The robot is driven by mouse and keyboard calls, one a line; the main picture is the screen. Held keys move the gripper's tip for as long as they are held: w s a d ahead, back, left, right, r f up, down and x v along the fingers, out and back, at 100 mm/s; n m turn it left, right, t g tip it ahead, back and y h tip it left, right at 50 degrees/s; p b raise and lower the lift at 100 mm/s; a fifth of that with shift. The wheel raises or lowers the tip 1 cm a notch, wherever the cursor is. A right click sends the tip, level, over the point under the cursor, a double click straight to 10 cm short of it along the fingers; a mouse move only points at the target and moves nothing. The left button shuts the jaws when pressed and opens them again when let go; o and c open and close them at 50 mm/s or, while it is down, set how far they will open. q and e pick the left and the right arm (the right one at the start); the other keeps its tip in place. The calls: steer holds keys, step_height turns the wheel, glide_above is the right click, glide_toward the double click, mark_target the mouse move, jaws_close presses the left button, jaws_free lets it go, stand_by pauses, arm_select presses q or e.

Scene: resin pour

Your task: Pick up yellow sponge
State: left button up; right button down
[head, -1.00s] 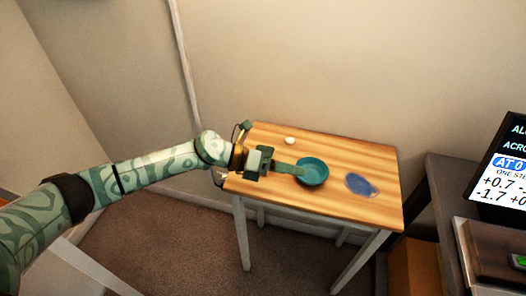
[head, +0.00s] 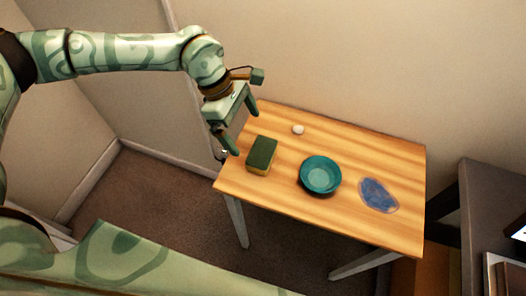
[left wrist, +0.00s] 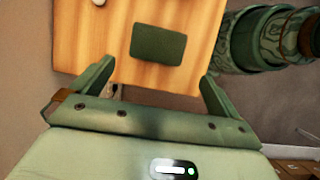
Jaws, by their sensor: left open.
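The yellow sponge (head: 261,156) lies on the left part of the wooden table, with a dark green top face and a yellow side. In the left wrist view its green top (left wrist: 158,43) shows just beyond and between my fingers. My left gripper (head: 245,128) is open and empty. It hangs above the table's left edge, up and to the left of the sponge in the head view, apart from it. Its two fingers also show in the left wrist view (left wrist: 154,82). My right gripper is not in view.
A teal bowl (head: 320,176) stands right of the sponge on the wooden table (head: 345,143). A blue translucent patch (head: 378,194) lies further right. A small white round thing (head: 298,129) sits near the back edge. A dark desk (head: 473,205) stands at the right.

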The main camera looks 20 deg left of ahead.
mark_target(261, 151)
arm_select(q)
steer(key=b+x, duration=0.1)
steer(key=x, duration=0.4)
steer(key=shift+w+f, duration=0.1)
steer(key=b+x, duration=0.1)
steer(key=x, duration=0.1)
steer(key=b+x, duration=0.1)
steer(key=x, duration=0.2)
steer(key=shift+w+d, duration=0.2)
steer(key=shift+d, duration=0.3)
steer(key=c, duration=0.8)
